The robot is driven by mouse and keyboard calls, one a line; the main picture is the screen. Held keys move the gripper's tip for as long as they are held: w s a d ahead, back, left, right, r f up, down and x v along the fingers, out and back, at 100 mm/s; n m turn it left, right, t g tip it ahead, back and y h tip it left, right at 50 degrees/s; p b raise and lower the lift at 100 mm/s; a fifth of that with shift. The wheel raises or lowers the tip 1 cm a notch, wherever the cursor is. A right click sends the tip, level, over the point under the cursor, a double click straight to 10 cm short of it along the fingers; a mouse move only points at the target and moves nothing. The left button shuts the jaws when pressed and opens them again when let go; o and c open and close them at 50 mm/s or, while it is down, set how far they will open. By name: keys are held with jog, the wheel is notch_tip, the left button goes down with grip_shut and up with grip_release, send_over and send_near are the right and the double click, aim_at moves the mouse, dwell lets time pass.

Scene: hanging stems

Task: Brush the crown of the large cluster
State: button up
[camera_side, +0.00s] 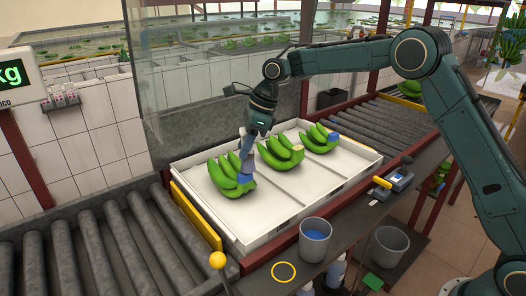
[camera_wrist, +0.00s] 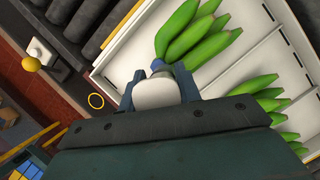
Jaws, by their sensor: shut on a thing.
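My gripper (camera_side: 246,146) is shut on a pale-handled brush, whose white body (camera_wrist: 155,94) shows between the fingers in the wrist view. The brush points down at the crown end of the left banana cluster (camera_side: 228,176), which looks the largest. Blue shows at that crown (camera_side: 246,180); I cannot tell whether it is coating or bristles. In the wrist view this cluster (camera_wrist: 197,38) lies just beyond the brush tip. The middle cluster (camera_side: 278,152) has a pale, beige crown. The right cluster (camera_side: 317,138) has a blue crown.
The clusters lie in a white divided tray (camera_side: 250,238) on a roller conveyor (camera_side: 120,245). A bucket with blue liquid (camera_side: 316,236), an empty grey bucket (camera_side: 389,246) and a small device (camera_side: 394,181) are at the front. A glass panel (camera_side: 210,75) stands behind the tray.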

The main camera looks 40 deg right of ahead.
aim_at(241, 130)
jog(key=shift+r, duration=3.1)
jog(key=shift+s, duration=0.1)
